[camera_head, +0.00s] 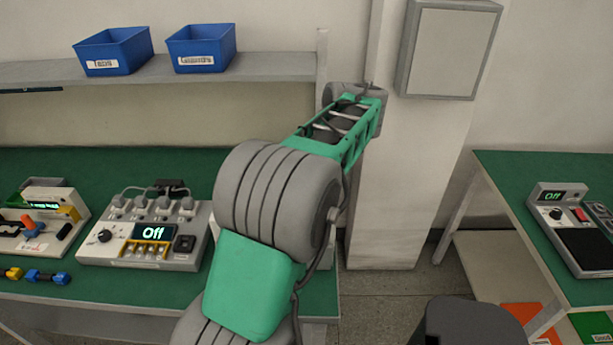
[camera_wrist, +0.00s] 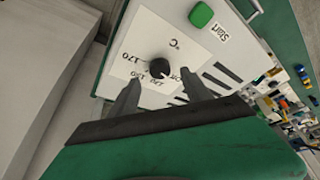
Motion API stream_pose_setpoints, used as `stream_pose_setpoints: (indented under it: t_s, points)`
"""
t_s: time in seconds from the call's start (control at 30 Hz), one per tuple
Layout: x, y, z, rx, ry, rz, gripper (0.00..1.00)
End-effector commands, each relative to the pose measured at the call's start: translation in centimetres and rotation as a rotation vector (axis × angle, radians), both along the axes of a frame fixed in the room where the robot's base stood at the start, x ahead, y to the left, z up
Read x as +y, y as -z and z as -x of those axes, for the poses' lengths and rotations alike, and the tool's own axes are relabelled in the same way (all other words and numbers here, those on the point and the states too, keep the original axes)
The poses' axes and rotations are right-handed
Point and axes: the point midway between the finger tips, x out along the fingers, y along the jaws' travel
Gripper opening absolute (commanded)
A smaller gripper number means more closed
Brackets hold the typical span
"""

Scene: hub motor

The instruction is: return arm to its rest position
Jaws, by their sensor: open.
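My gripper (camera_wrist: 159,80) shows in the wrist view with its two dark fingers apart and nothing held between them. A black temperature knob (camera_wrist: 160,67) on a white panel (camera_wrist: 118,58) marked °C appears between and just beyond the fingertips. I cannot tell how far the fingers are from it. A green Start button (camera_wrist: 201,14) is above and to the right of the knob. In the head view my green and grey arm (camera_head: 270,190) reaches up and away in front of the pillar. My gripper is hidden there behind the arm's far end.
A green workbench (camera_head: 100,165) at left bears a control box (camera_head: 190,235) reading Off. Blue bins (camera_head: 116,50) stand on the shelf (camera_head: 275,67) above. A grey wall cabinet (camera_head: 450,50) hangs right of the arm. Another bench (camera_head: 520,175) at right holds a device (camera_head: 553,197).

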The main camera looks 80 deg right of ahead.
Motion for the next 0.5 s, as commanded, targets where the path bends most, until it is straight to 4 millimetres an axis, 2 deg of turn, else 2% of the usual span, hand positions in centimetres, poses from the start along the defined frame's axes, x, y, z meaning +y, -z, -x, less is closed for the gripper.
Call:
stream_pose_setpoints:
  t_s: [0.1, 0.2, 0.5]
  points:
    - [0.4, -2.4, 0.8, 0.001, 0.002, 0.001, 0.57]
    - [0.7, -3.3, 1.2, 0.000, 0.001, 0.000, 0.57]
    - [0.8, -3.6, 1.3, 0.000, 0.000, -0.001, 0.57]
